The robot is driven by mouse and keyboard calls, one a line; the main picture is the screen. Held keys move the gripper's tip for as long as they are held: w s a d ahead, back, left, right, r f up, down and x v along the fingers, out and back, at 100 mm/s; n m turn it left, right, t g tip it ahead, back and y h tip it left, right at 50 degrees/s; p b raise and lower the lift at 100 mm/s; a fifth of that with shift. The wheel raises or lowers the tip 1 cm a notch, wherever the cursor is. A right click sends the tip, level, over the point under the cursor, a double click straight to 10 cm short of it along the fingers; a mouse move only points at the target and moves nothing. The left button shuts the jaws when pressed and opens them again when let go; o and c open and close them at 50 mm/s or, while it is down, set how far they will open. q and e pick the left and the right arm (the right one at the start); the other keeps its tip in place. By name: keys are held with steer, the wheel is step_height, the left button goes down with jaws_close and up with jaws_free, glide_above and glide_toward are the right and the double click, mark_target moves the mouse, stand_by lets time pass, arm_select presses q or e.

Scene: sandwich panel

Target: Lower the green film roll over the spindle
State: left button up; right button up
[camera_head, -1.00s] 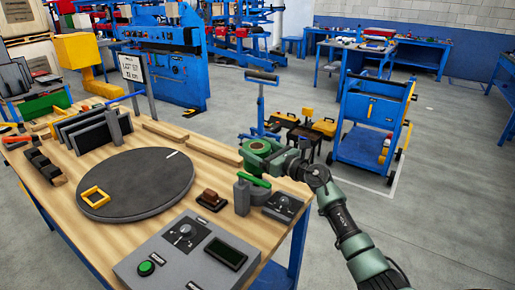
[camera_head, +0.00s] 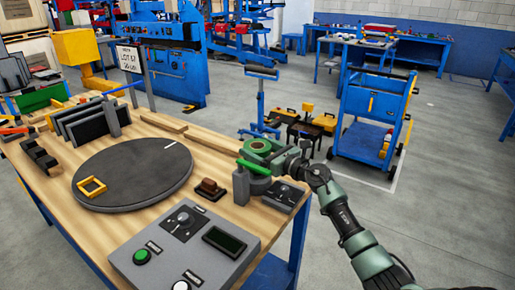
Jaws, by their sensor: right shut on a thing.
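The green film roll (camera_head: 258,145) is held at the end of my right arm, at the table's right edge. My right gripper (camera_head: 268,155) is shut on it. My left gripper is not in view.
A dark round turntable (camera_head: 135,172) carries a yellow square frame (camera_head: 92,187). A control panel (camera_head: 185,245) lies at the front, with a small dial box (camera_head: 284,196) to its right. Dark slotted panels (camera_head: 92,122) stand at the back left. A blue cart (camera_head: 375,125) stands on the floor.

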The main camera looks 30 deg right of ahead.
mark_target(268, 153)
steer(key=shift+r, duration=0.1)
steer(key=o, duration=1.4)
steer(key=shift+o, duration=0.9)
steer(key=shift+f, duration=0.25)
steer(key=shift+s, duration=0.25)
steer(key=b+v, duration=0.1)
steer(key=v, duration=0.6)
steer(key=shift+s+d, duration=0.1)
steer(key=shift+d, duration=0.05)
